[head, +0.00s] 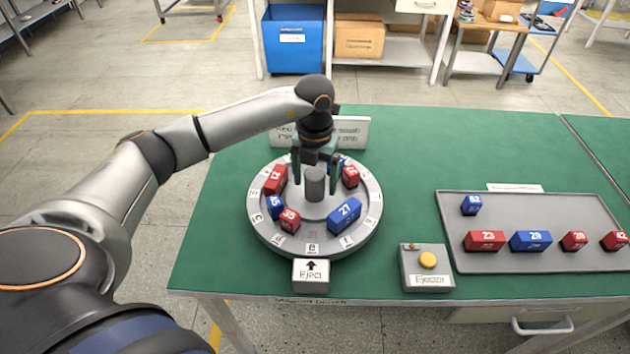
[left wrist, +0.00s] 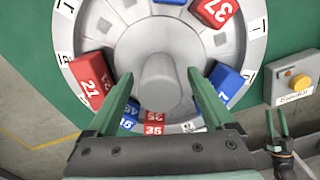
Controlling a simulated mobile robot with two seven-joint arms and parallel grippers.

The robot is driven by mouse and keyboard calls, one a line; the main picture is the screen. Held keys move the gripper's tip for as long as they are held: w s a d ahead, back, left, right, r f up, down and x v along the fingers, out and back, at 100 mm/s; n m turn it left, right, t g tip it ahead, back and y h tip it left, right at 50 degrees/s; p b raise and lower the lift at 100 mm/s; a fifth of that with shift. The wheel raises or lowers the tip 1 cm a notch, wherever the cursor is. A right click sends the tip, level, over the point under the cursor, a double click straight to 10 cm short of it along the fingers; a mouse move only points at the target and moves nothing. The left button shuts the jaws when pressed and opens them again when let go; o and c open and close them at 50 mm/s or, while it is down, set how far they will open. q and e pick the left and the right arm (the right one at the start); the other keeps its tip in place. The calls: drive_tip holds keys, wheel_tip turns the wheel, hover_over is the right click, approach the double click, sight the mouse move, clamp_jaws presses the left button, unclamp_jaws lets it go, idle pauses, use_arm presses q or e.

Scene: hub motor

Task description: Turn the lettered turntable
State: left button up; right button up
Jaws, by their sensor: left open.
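The round grey turntable (head: 266,232) stands on the green bench with letters around its rim. The rim letter facing the Eject block (head: 311,277) looks like B or E. The turntable carries several red and blue numbered blocks, among them a blue 27 (head: 345,214) and a red 35 (head: 290,219). A grey centre knob (head: 315,184) rises from its middle. My left gripper (head: 315,172) points down over the knob, open, one finger on each side; contact cannot be told. In the left wrist view the knob (left wrist: 160,84) lies between the fingers. My right gripper (left wrist: 277,125) shows there, small and open.
An ejector box (head: 427,268) with a yellow button stands right of the Eject block. A grey tray (head: 520,204) with several numbered blocks lies at the right. A white sign (head: 352,132) stands behind the turntable.

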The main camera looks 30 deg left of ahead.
use_arm(q)
drive_tip(key=shift+f, duration=0.6)
clamp_jaws()
idle(0.3)
idle(0.4)
